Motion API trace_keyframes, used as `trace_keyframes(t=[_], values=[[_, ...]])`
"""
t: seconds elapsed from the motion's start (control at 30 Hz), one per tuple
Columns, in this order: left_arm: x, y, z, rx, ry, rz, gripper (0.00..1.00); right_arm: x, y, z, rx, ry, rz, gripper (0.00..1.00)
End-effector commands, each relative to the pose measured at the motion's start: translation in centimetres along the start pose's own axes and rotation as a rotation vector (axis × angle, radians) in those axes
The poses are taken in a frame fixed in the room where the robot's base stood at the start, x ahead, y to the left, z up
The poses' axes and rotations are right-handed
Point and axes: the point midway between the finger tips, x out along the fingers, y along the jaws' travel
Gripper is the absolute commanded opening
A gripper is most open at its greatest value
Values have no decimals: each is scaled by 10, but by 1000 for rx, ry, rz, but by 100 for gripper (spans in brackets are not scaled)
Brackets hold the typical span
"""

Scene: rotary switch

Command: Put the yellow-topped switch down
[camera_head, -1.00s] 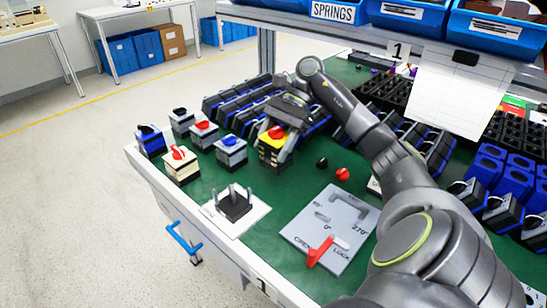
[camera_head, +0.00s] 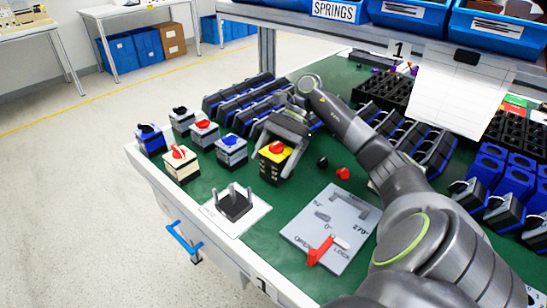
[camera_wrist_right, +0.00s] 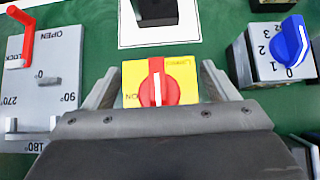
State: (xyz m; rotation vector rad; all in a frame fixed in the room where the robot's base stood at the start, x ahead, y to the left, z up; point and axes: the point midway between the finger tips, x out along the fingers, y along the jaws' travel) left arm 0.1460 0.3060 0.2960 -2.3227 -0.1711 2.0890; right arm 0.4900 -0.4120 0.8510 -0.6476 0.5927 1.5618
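The yellow-topped switch (camera_head: 275,163) has a red knob and a dark body. It stands upright on the green table top, right of the blue-knob switch. In the right wrist view its yellow top and red knob (camera_wrist_right: 158,85) show between the fingers. My right gripper (camera_head: 281,148) is around it from above and behind, with its fingers spread wider than the switch. It also shows in the right wrist view (camera_wrist_right: 160,78), one finger on each side of the yellow top. The lower finger parts are partly hidden. My left gripper is not in view.
Several other switches (camera_head: 232,152) stand to the left. A dark pronged fixture (camera_head: 235,203) on a white plate and a grey panel with a red lever (camera_head: 320,252) lie in front. Black and red knobs (camera_head: 343,173) lie to the right. Dark bins (camera_head: 240,95) stand behind.

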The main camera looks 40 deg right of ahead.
Motion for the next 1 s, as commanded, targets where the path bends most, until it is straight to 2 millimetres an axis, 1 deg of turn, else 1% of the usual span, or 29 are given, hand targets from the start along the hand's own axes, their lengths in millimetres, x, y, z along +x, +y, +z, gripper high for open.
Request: trace_keyframes(t=[0.33,0.47,0.57,0.6,1.0], values=[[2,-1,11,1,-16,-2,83,-2,0,1,0,0,0,80],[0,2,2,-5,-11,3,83,-25,-1,0,1,2,-4,80],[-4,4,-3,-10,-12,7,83,-49,-1,0,1,2,-5,80],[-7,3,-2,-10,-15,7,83,-57,0,2,2,0,-3,80],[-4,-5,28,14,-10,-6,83,-73,0,3,1,-1,0,80]])
